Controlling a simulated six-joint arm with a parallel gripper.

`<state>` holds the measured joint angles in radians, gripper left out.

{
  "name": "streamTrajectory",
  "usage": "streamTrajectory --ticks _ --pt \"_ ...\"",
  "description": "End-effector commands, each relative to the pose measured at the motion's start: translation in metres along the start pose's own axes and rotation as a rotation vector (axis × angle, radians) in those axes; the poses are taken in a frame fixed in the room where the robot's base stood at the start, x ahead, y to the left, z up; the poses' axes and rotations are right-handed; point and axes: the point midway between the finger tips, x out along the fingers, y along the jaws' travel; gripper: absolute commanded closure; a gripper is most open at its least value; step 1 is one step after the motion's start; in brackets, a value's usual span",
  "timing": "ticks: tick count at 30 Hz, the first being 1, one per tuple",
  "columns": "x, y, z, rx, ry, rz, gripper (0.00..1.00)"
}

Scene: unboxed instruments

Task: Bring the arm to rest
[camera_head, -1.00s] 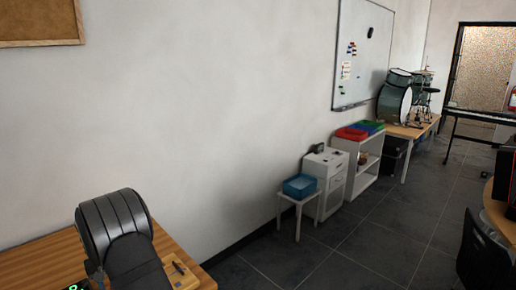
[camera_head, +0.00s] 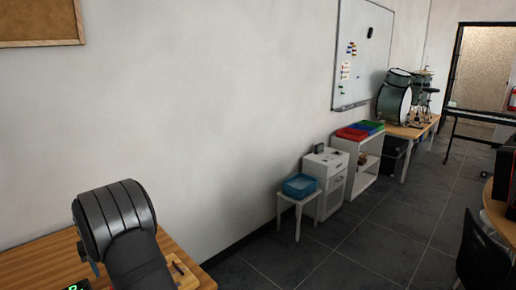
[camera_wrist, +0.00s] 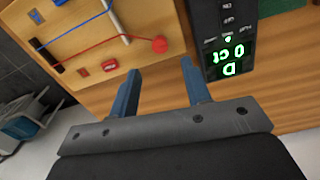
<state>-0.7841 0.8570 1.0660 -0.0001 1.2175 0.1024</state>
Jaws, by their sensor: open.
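My gripper (camera_wrist: 158,92) shows in the wrist view with its two blue-grey fingers apart and nothing between them. It points over a wooden table (camera_wrist: 162,88).
In the wrist view, a wooden board (camera_wrist: 85,30) with wires and a red ball (camera_wrist: 159,44) lies beyond the left finger. A black device (camera_wrist: 230,40) with green digits stands beyond the right finger. A stool with a blue bin (camera_head: 299,187) and a white cabinet (camera_head: 326,175) stand along the wall.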

Motion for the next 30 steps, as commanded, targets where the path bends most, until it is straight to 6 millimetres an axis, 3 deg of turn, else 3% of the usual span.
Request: streamTrajectory --ticks 14,30 --pt "-0.097 0.0 0.0 0.0 0.003 0.0 0.56" --pt "0.011 0.0 0.001 0.0 -0.004 0.0 0.56"
